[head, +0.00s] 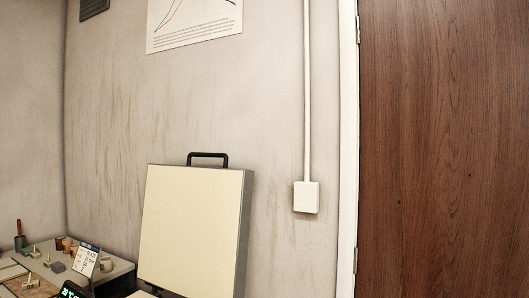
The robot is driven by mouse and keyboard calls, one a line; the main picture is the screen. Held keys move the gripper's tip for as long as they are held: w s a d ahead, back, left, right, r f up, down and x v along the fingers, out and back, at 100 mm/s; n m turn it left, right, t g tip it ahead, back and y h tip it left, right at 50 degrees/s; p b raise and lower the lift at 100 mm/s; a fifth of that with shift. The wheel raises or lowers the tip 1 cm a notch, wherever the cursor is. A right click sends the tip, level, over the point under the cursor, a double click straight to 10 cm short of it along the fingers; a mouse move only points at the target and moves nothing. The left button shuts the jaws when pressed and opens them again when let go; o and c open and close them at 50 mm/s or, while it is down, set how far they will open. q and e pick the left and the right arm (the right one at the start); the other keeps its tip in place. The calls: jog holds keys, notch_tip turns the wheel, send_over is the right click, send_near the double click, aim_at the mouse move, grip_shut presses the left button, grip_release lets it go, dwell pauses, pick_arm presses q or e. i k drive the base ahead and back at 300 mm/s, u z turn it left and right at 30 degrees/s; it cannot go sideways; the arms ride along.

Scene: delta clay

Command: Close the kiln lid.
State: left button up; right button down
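The kiln lid (192,228) stands raised and nearly upright, leaning back a little toward the wall. Its broad cream inner face is toward me, its side edge is grey, and a black handle (208,156) sits on its top edge. The kiln body is almost wholly below the picture; only a small pale part shows under the lid. Neither of my grippers is in the head view.
A table (117,268) at lower left carries small pots, tools, a sign card (86,259) and a dark digital display (72,291). A wall box with conduit (306,197) is right of the lid. A brown wooden door (445,150) fills the right side.

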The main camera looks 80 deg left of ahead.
aim_at(194, 236)
jog(key=u, duration=2.3)
